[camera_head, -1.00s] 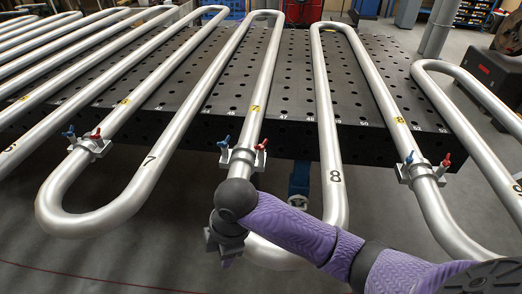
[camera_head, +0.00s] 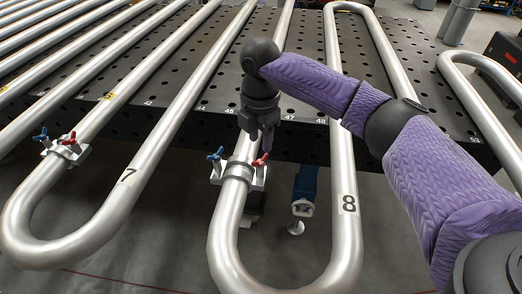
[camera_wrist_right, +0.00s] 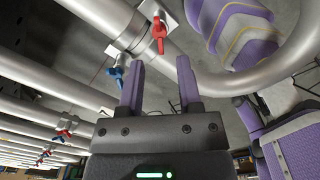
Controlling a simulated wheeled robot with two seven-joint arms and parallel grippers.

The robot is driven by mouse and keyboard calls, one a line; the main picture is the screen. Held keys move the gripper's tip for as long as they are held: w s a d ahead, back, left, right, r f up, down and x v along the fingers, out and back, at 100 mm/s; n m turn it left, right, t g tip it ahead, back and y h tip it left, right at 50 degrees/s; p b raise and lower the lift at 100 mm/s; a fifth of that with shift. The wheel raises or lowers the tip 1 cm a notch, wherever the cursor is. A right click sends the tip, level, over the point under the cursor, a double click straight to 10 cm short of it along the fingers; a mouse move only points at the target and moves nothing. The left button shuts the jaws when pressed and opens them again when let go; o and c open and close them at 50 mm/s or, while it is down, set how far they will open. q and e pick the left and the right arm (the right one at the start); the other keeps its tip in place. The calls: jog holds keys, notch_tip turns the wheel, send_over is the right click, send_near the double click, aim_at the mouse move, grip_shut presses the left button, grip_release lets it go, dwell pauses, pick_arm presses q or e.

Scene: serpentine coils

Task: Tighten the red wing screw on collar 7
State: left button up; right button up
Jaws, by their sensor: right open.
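A silver collar (camera_head: 240,172) clamps the pipe that runs into the bend between the black 7 and 8. In the earlier head view a yellow label, apparently 7, marks this pipe just above the collar; the arm hides it now. The collar has a red wing screw (camera_head: 260,160) on its right and a blue wing screw (camera_head: 215,154) on its left. My right gripper (camera_head: 262,142) points down just above the red screw. In the right wrist view the gripper (camera_wrist_right: 160,72) is open and empty, with the red screw (camera_wrist_right: 159,36) beyond the fingertips. My left gripper is out of view.
Another collar (camera_head: 66,148) with blue and red screws sits on a pipe at the left. Pipe bends flank the gripper on both sides. The dark perforated table (camera_head: 300,104) lies behind, and a blue table leg (camera_head: 305,183) stands just right of the collar.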

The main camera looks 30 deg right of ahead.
aim_at(260, 157)
notch_tip(260, 157, down, 5)
jog(key=shift+f+b, duration=0.1)
jog(key=shift+b, duration=0.45)
grip_shut()
